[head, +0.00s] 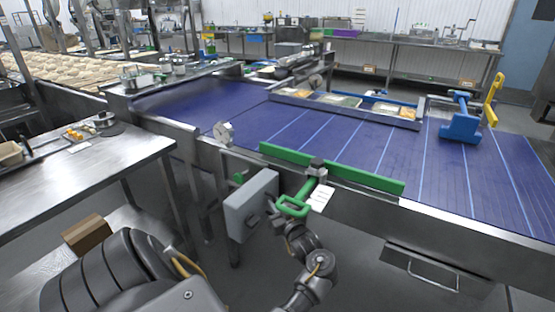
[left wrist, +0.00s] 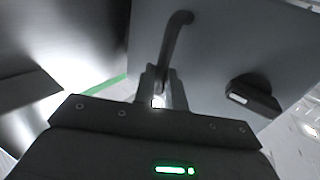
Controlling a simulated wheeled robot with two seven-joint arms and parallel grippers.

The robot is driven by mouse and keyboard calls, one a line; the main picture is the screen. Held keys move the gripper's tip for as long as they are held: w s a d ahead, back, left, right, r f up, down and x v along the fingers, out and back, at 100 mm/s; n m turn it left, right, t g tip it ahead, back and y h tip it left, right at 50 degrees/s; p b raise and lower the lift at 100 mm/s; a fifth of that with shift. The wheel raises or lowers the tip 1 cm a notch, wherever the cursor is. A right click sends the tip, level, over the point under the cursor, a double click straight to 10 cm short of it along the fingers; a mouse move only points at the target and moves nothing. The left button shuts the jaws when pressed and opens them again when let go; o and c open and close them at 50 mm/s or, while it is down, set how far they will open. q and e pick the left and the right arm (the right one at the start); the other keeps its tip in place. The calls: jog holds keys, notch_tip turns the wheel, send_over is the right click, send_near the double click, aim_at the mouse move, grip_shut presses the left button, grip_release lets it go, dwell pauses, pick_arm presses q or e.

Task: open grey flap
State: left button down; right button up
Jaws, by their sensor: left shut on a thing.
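The grey flap (head: 249,203) is a flat panel on the near side of the blue conveyor's frame. In the left wrist view the flap (left wrist: 225,45) fills the upper right, with a dark curved handle (left wrist: 176,38) and a dark block (left wrist: 254,97) on it. My left gripper (head: 275,212) is at the right part of the flap. In the left wrist view its fingers (left wrist: 162,98) are shut on the lower end of the handle. Whether the flap stands ajar I cannot tell. My right gripper is not in view.
A green handle (head: 294,206) stands just beside my left gripper, below a green bar (head: 345,173) along the blue conveyor (head: 390,150). A steel table (head: 90,165) is at the left. A blue tool (head: 460,125) rests on the conveyor.

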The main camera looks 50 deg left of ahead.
pick_arm(q)
jog(key=shift+w+r, duration=0.1)
jog(key=shift+w, duration=0.25)
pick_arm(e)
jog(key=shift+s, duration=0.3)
pick_arm(q)
jog(key=shift+w+d, duration=0.1)
jog(key=shift+w, duration=0.1)
jog(key=c, duration=1.5)
grip_release()
jog(key=shift+o, duration=0.2)
jog(key=shift+d, duration=0.15)
